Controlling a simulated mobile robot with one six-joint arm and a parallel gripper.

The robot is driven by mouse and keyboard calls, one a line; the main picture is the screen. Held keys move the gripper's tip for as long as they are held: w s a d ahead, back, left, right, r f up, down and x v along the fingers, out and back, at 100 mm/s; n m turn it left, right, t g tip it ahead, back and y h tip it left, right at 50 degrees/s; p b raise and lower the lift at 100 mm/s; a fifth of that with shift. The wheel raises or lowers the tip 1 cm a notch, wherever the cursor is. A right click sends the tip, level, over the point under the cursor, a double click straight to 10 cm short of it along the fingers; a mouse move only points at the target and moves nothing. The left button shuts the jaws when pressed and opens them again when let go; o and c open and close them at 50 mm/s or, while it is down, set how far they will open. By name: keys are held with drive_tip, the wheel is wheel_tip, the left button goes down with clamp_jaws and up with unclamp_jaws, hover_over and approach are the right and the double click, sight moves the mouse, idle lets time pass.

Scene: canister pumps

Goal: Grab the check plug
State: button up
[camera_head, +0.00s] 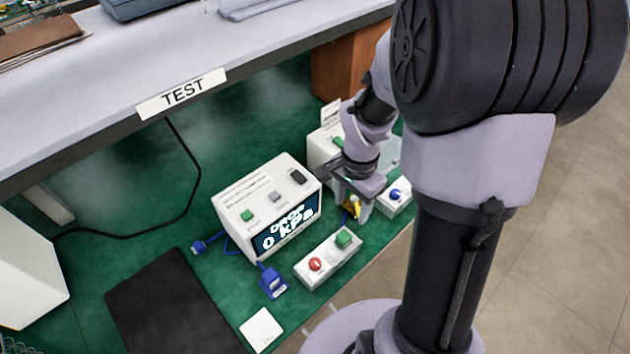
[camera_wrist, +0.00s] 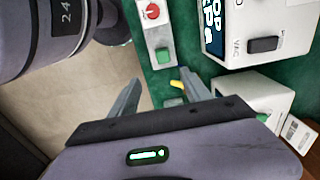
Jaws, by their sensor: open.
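A small yellow piece (camera_head: 351,209), which looks like the check plug, sits near the front edge of the green mat with something blue beside it. It also shows in the wrist view (camera_wrist: 177,85), between the fingers and closer to the right one. My gripper (camera_head: 352,205) is open around or just above the yellow piece; I cannot tell whether a finger touches it. In the wrist view my gripper (camera_wrist: 162,86) has its two fingers apart. The fingers hide part of the yellow piece in the head view.
A white gauge box (camera_head: 232,200) reading 0 kPa stands left of my gripper. A red-and-green button box (camera_head: 325,265) stands in front of it. A second white box (camera_head: 322,148) is close behind my gripper. A blue-knob box (camera_head: 398,200) is close at right. A blue connector (camera_head: 272,282) lies front left.

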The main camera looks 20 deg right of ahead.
drive_tip(key=b, duration=0.4)
approach(344, 236)
drive_tip(key=f, duration=0.5)
drive_tip(key=shift+s, duration=0.3)
drive_tip(key=f, duration=0.2)
drive_tip(key=f+b, duration=0.2)
drive_tip(key=f, duration=0.1)
drive_tip(key=shift+w+f, duration=0.35)
drive_tip(key=shift+w, duration=0.05)
drive_tip(key=shift+s+r, duration=0.1)
drive_tip(key=shift+r, duration=0.1)
drive_tip(key=shift+c, duration=0.7)
clamp_jaws()
